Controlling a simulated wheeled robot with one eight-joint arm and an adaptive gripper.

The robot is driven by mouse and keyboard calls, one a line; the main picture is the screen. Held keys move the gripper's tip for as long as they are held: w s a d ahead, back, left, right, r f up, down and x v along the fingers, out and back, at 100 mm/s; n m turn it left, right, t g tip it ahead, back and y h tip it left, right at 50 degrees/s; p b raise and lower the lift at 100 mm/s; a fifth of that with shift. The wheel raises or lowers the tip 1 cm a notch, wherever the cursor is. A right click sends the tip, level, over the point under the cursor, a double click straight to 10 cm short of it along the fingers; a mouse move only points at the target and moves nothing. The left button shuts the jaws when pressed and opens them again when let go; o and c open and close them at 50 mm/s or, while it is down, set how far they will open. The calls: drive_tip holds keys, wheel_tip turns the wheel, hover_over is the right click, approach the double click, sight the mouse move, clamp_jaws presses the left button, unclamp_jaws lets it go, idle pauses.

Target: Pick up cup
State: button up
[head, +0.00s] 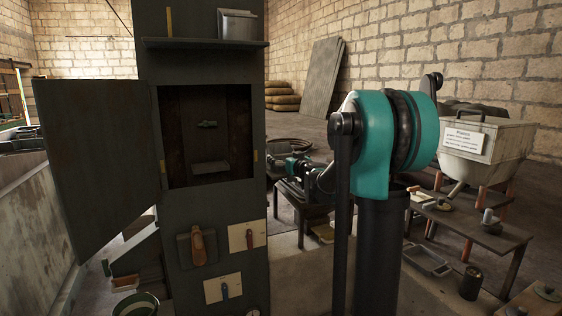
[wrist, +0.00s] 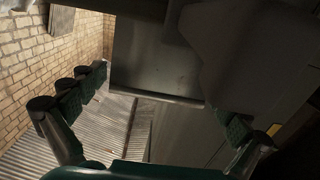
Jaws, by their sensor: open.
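I cannot tell for sure which thing is the cup. A small dark cylindrical vessel (head: 470,283) stands upright at the lower right of the head view. A grey metal container (head: 238,25) sits on the high shelf of the dark cabinet. My gripper (wrist: 160,108) is open in the wrist view, its green-padded fingers wide apart. Nothing is held between them. A grey flat-faced surface with a pale lower edge (wrist: 155,70) shows beyond the fingers; I cannot tell what it belongs to. I cannot make out my gripper clearly in the head view.
My teal and black arm stands right of centre in the head view. The dark cabinet (head: 212,215) has its door (head: 97,150) swung open to the left. A low bench (head: 475,232) and a hopper with a sign (head: 485,145) stand at right. A bucket (head: 136,304) is at lower left.

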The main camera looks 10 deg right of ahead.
drive_tip(key=c, duration=1.1)
